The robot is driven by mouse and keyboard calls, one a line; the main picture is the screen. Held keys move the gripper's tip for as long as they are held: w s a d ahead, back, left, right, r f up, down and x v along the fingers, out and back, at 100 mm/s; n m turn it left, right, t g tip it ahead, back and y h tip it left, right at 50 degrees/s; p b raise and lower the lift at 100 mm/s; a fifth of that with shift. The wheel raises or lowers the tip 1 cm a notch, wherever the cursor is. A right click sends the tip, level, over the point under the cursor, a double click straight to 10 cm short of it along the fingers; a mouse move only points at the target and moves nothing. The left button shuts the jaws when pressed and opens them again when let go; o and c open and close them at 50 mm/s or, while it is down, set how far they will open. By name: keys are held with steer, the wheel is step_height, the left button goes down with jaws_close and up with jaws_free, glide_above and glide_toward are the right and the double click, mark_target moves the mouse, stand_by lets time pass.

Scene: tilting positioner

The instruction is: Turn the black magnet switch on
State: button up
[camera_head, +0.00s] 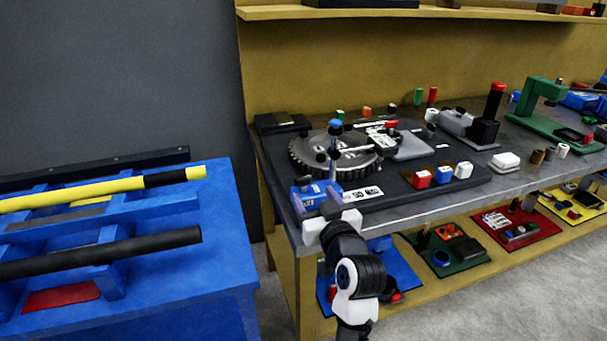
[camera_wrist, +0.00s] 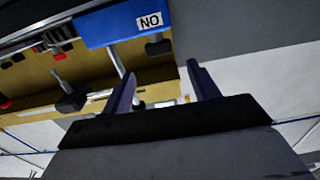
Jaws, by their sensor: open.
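A blue part with a white label (camera_wrist: 150,20) reading "NO" as seen lies just beyond the fingertips. A black knob on a grey stem (camera_wrist: 70,100) shows left of the fingers, apart from them. I cannot tell for certain which black part is the magnet switch. My fingers partly hide the blue block in the head view.
A toothed round plate (camera_head: 350,158) and an upright post with a blue top (camera_head: 335,124) stand behind my gripper. Red, blue and white blocks (camera_head: 443,175) sit to the right. A blue rack with a yellow bar (camera_head: 70,200) stands at left.

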mark_target(304, 179)
steer(key=p+x, duration=0.2)
steer(key=x, duration=0.6)
steer(key=shift+w, duration=0.25)
steer(key=c, duration=1)
